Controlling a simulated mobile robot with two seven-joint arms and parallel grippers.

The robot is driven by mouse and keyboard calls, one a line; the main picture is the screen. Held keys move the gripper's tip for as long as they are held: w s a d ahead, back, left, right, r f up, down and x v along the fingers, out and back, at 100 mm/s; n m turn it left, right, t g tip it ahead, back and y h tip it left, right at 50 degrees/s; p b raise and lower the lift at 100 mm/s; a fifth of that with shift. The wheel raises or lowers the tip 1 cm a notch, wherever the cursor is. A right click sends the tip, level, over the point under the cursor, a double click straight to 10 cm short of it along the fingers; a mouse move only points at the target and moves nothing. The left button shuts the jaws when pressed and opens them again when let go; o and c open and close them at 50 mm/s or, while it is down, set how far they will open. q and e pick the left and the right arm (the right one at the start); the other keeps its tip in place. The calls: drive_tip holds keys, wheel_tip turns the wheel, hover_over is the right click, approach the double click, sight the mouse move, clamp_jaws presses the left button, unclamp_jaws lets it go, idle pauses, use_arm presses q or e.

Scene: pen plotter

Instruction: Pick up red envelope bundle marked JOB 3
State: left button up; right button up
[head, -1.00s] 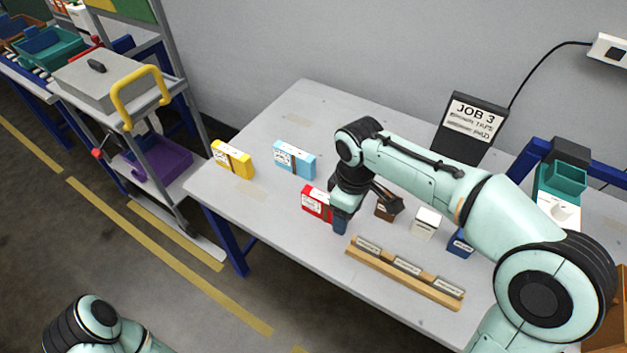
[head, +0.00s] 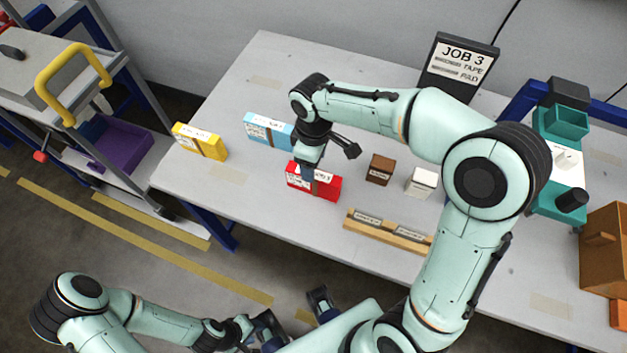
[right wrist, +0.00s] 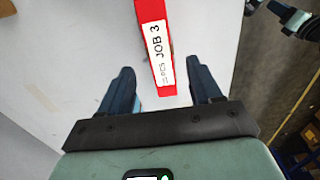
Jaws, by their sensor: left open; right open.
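The red envelope bundle (head: 325,188) stands on the grey table, with a brown band and a white label. In the right wrist view the bundle (right wrist: 148,12) shows its label reading JOB 3. My right gripper (head: 309,168) is over the bundle and hides part of it. Its open fingers (right wrist: 161,75) lie either side of the bundle's near end in the right wrist view, with gaps on both sides. I cannot tell its exact height above the bundle. My left gripper (head: 293,312) is open and empty, in front of the table and away from the bundle.
A blue bundle (head: 268,131) and a yellow bundle (head: 200,142) stand to the left. A brown box (head: 379,169), a white box (head: 421,182) and a wooden rack (head: 385,232) are to the right.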

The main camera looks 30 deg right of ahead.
sight(327, 185)
drive_tip(key=shift+s+f, duration=0.1)
drive_tip(key=shift+f, duration=2.7)
drive_tip(key=c, duration=1.1)
